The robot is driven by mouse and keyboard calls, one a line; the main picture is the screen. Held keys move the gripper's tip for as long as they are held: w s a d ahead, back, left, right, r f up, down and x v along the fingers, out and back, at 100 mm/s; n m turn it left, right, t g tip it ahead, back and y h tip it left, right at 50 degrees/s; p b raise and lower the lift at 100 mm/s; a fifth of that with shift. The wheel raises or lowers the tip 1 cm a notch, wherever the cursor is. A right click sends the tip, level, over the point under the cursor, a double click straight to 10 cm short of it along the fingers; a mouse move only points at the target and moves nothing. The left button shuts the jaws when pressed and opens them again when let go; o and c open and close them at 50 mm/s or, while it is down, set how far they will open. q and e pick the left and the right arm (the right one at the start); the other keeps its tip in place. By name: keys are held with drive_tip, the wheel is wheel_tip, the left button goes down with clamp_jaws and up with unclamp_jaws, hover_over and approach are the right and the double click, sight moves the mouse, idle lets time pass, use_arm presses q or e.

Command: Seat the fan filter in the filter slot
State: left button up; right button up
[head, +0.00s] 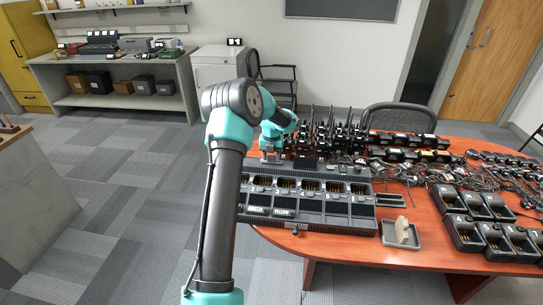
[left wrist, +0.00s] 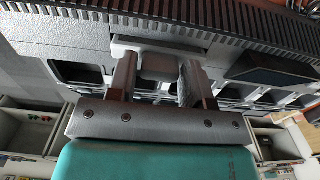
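My left gripper (head: 275,151) is at the back left edge of the long multi-bay charger (head: 340,222) in the head view. In the left wrist view its two fingers (left wrist: 163,77) stand on either side of the grey tab of a light-grey plate, which looks like the fan filter (left wrist: 158,65). The fingers appear closed on that tab. The plate lies against the charger's dark ribbed housing (left wrist: 60,22). The filter slot's opening is hidden, so I cannot tell how deep the plate sits. My right gripper is not in view.
A small grey tray (head: 388,240) with a beige block (head: 402,229) stands right of the charger. Upright radios (head: 335,140), tangled cables (head: 490,170) and single chargers (head: 480,230) crowd the wooden table (head: 345,250). A narrow strip along its front edge is clear.

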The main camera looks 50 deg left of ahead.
use_arm(q)
drive_tip(key=shift+o, duration=1.4)
wheel_tip(320, 180, up, 12)
drive_tip(key=shift+r, duration=0.2)
